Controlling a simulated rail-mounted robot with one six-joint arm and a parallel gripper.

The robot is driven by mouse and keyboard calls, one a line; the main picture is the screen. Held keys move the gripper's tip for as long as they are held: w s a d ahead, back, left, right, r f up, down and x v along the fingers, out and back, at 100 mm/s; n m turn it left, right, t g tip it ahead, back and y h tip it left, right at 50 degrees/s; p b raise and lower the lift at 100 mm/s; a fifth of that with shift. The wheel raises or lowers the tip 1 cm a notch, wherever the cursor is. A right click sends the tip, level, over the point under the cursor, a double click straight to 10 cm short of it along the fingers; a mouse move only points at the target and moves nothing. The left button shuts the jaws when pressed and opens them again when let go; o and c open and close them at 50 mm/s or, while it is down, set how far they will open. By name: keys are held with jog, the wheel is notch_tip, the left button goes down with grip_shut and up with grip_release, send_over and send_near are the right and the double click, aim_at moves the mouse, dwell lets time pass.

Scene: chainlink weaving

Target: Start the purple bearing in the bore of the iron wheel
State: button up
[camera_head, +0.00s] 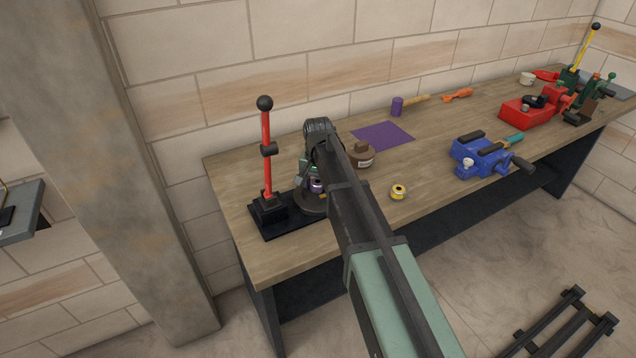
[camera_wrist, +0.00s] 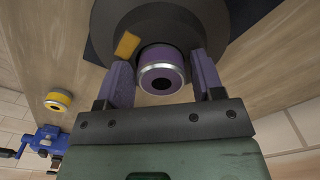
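The purple bearing (camera_wrist: 162,72), a short ring with a silver band and a dark centre hole, stands at the middle of the dark iron wheel (camera_wrist: 205,18). It shows below my gripper in the head view (camera_head: 317,185). My gripper (camera_wrist: 161,62) has one finger on each side of the bearing, with what looks like a thin gap on both sides. The wheel (camera_head: 305,204) lies flat at the press base, partly hidden by my arm. The bore is covered by the bearing, so its depth in it cannot be told. A yellow tag (camera_wrist: 127,44) is on the wheel.
A press with an upright red lever (camera_head: 266,150) stands close left of the wheel. A brown round container (camera_head: 361,155), a yellow ring (camera_head: 399,191) and a purple mat (camera_head: 383,135) are to the right. A blue vise (camera_head: 483,158) and red tool (camera_head: 530,112) stand farther right.

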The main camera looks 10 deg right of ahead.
jog(key=shift+o, duration=0.9)
notch_tip(320, 180, up, 11)
jog(key=p, duration=1)
jog(key=shift+p, duration=0.4)
jog(key=shift+f, duration=0.1)
jog(key=s+f+n+b, duration=0.1)
jog(key=s+n, duration=0.2)
jog(key=s, duration=0.9)
jog(key=s+f+n+b, duration=0.2)
jog(key=s+n, duration=0.1)
jog(key=s, duration=0.9)
jog(key=shift+s+f, duration=0.25)
jog(key=shift+s, duration=0.1)
